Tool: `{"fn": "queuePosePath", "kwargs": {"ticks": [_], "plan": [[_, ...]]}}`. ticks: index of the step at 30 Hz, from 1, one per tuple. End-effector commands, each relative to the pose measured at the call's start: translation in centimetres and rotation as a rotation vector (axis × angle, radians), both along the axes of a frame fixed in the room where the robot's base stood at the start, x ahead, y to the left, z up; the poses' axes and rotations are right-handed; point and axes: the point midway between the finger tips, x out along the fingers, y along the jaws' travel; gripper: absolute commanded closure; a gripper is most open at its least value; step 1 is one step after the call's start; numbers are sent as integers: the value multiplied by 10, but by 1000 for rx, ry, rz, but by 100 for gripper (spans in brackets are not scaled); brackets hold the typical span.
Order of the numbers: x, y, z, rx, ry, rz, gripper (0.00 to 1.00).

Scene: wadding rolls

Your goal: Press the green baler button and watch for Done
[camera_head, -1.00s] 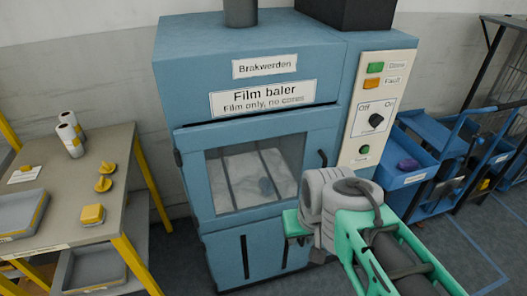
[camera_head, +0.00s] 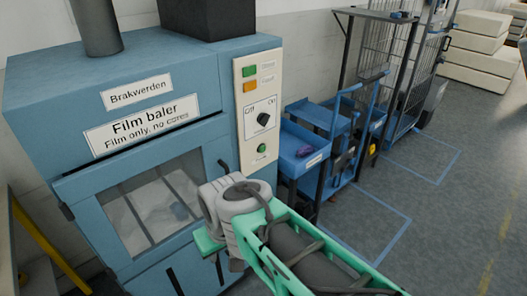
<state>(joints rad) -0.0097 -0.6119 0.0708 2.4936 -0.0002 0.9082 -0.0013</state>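The blue film baler (camera_head: 190,70) fills the left half of the view, with its windowed door closed and pale film behind the window (camera_head: 160,205). Its cream control panel (camera_head: 245,165) carries a round green button (camera_head: 262,148) low down, below a black Off/On knob (camera_head: 263,120). At the top are a green lamp (camera_head: 249,71) labelled Done and an orange lamp (camera_head: 249,86) labelled Fault; I cannot tell whether either is lit. My gripper (camera_head: 207,242) is in front of the door, below and left of the button and apart from it.
A blue trolley (camera_head: 305,140) with a purple item (camera_head: 304,152) stands right of the baler. A wire cage (camera_head: 400,75) and white stacked slabs (camera_head: 480,50) are behind. Grey floor (camera_head: 450,220) with blue markings is open at right. A yellow-legged table (camera_head: 42,240) shows at left.

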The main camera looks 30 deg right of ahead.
Motion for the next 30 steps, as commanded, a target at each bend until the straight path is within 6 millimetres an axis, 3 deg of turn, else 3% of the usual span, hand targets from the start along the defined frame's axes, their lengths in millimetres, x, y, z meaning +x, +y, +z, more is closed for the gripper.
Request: {"fn": "queuePosePath", "kwargs": {"ticks": [7,19,30], "plan": [[0,0,0,0,0,0,67],[0,0,0,0,0,0,100],[0,0,0,0,0,0,100]]}}
